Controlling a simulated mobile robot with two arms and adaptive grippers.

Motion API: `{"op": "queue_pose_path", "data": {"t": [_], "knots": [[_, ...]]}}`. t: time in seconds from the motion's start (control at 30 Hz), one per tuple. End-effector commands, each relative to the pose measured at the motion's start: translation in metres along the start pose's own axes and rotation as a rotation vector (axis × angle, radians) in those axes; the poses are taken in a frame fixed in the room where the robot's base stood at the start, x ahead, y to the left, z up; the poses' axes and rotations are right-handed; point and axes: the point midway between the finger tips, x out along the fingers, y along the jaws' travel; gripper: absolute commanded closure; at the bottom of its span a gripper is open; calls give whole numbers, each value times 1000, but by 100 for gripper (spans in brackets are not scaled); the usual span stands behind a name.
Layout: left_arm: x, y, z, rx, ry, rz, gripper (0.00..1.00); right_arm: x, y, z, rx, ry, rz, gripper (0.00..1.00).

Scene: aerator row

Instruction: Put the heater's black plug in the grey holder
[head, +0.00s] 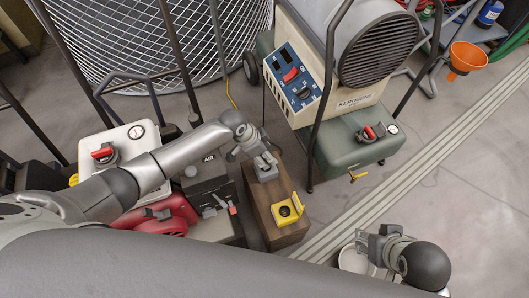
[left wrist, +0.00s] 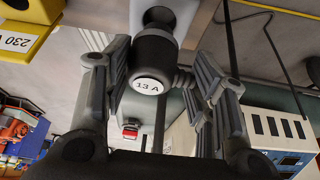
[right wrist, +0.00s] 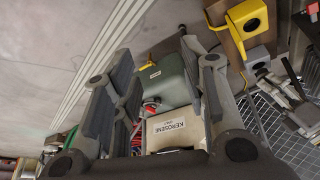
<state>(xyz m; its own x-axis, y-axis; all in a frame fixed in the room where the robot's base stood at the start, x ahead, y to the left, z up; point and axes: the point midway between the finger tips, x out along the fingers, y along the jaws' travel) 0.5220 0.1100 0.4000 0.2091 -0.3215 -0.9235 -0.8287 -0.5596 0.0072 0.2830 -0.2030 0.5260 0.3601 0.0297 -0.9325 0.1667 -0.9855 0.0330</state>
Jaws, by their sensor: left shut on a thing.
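My left gripper (head: 262,160) is over the far end of a wooden block, at the grey holder (head: 268,174). In the left wrist view its fingers (left wrist: 160,88) are shut on the black plug (left wrist: 153,58), which bears a "13 A" label. The grey holder (left wrist: 182,12) with its dark round opening is just beyond the plug's end. I cannot tell whether the plug has entered it. The heater (head: 360,85) stands beyond the block to the right. My right gripper (head: 366,248) is open and empty; its fingers (right wrist: 150,85) are apart in the right wrist view.
A yellow holder (head: 287,211) sits on the near end of the wooden block (head: 258,207). A red machine (head: 170,215) and a grey AIR box (head: 208,188) stand left of the block. A wire-mesh cage (head: 165,45) is behind.

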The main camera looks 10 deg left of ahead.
Motion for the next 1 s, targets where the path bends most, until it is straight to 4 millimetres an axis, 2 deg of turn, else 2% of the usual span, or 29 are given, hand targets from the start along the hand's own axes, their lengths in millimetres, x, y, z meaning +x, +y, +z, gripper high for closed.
{"op": "queue_pose_path", "data": {"t": [1.0], "knots": [[8,0,3,0,1,0,77,5,-3,-26,-6,114,-5,60]]}}
